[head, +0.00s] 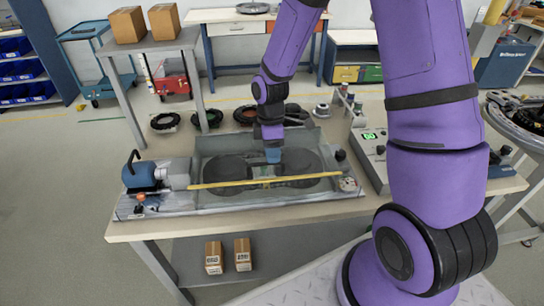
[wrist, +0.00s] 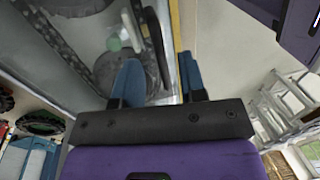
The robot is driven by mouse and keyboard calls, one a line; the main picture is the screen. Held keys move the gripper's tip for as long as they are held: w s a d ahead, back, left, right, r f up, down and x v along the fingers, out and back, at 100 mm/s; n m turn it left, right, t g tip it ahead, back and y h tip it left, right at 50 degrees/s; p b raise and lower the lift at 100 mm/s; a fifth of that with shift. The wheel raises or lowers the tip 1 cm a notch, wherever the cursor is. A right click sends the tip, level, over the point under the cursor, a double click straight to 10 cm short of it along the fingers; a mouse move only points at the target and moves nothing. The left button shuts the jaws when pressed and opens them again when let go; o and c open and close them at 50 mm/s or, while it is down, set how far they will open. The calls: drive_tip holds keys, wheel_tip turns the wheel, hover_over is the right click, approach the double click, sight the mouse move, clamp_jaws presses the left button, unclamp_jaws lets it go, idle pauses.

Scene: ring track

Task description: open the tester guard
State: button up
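The tester (head: 180,205) is a long grey tray-like machine on the workbench, with a blue motor unit at its left end. Its guard looks like a clear panel over two dark round wheels, with a yellow bar (head: 235,184) along the near side. The guard appears lowered. My gripper (head: 272,156) points down over the middle of the tester, behind the yellow bar in the head view. In the wrist view my gripper (wrist: 158,80) has its two blue fingers apart. The yellow bar (wrist: 175,35) shows near the right finger; contact cannot be told.
A control box (head: 372,150) with a green display stands right of the tester. Dark rings (head: 166,122) lie along the bench's back edge. Two small cartons (head: 228,256) sit on the lower shelf. A table with two boxes stands behind left.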

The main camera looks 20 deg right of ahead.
drive_tip(key=shift+s+f, duration=0.2)
drive_tip(key=shift+f, duration=0.7)
clamp_jaws()
drive_tip(key=shift+r, duration=0.1)
